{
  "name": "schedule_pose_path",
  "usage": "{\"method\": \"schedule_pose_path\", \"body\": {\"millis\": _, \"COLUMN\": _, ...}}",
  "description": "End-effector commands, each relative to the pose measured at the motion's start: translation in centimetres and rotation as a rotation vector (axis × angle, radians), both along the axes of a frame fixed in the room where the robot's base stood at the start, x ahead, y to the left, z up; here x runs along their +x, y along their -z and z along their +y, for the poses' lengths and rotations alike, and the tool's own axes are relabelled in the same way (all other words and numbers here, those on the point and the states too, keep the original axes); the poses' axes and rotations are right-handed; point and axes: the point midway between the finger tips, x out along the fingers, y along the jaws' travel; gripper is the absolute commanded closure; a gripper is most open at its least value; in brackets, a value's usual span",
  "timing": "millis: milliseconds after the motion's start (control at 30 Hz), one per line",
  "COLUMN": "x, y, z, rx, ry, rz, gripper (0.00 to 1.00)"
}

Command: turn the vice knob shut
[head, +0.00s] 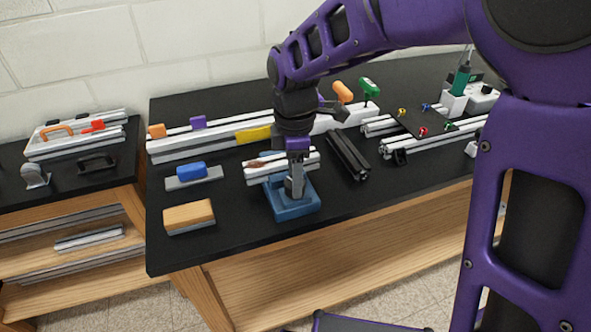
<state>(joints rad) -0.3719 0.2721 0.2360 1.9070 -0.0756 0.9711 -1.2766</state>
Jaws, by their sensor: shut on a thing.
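The vice (297,208) has a blue body and stands near the front edge of the black bench. A short silver extrusion piece (262,176) with a brown patch on top lies across the vice's upper part. My gripper (294,190) points straight down at the front of the vice, with grey fingers low in front of the extrusion piece. The fingers are closed at the vice knob, which they mostly hide. I cannot tell the gap between the vice jaws.
A wooden block (188,214) and a blue-handled tool (192,171) lie left of the vice. Dark extrusion bars (347,154) lie close on its right. A long silver extrusion (222,137) runs behind. The bench front right of the vice is clear.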

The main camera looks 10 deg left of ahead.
Motion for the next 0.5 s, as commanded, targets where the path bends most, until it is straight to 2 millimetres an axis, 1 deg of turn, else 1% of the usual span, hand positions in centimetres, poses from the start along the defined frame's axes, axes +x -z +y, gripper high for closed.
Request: {"method": "schedule_pose_path", "body": {"millis": 500, "x": 0.04, "y": -0.11, "z": 0.0, "rx": 0.0, "ry": 0.49, "rz": -0.001, "gripper": 1.0}}
